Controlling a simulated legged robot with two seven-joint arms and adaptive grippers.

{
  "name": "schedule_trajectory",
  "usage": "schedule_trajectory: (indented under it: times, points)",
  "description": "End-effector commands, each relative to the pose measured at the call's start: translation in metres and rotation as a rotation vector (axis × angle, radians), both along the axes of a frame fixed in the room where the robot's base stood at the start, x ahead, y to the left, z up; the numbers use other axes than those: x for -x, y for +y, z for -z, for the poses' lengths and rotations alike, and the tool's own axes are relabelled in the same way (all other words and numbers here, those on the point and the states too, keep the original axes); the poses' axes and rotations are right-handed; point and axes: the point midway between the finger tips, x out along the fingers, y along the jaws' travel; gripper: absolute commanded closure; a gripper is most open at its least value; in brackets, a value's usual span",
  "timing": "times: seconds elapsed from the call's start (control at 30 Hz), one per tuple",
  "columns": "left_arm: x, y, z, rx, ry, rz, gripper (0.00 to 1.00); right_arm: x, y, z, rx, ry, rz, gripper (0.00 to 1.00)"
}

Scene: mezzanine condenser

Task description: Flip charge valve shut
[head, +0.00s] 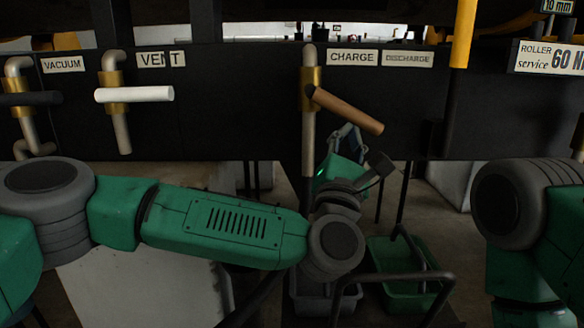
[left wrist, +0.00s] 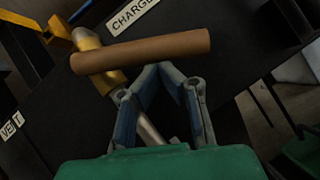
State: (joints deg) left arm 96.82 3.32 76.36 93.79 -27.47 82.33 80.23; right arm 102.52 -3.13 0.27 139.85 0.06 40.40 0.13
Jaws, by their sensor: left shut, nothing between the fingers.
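The charge valve has a brass body (head: 309,90) on a grey vertical pipe, below the CHARGE label (head: 352,57). Its brown cylindrical handle (head: 346,110) slopes down to the right from the body. My left gripper (head: 347,132) is shut and empty, just below the handle. In the left wrist view the handle (left wrist: 150,50) crosses above the closed fingertips (left wrist: 164,69); whether they touch it I cannot tell. The brass body (left wrist: 92,50) is left of the fingers there. My right gripper is not in view.
A vent valve with a white level handle (head: 134,94) and a vacuum valve with a black handle (head: 31,98) are to the left on the dark panel. A yellow post (head: 464,35) hangs at the right. Green bin (head: 408,295) and dark rails stand below.

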Motion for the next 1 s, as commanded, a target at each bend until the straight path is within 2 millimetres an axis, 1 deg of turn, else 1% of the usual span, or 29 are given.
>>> schedule_trajectory:
  times: [0.03,0.13,0.3,0.47,0.7,1.0]
  points:
    - [0.002,-0.006,0.000,0.047,-0.003,0.005,1.00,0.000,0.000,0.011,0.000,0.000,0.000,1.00]
    - [0.002,-0.011,-0.007,0.138,-0.003,0.004,1.00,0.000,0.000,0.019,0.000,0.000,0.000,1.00]
    - [0.002,-0.019,-0.020,0.273,-0.004,0.002,1.00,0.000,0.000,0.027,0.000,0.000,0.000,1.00]
    - [0.001,-0.022,-0.030,0.375,-0.004,0.003,1.00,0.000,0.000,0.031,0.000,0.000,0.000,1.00]
    - [0.001,-0.024,-0.040,0.371,-0.005,0.003,1.00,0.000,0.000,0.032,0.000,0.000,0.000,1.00]
    - [0.001,-0.025,-0.043,0.370,-0.004,0.002,1.00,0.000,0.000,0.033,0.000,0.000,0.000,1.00]
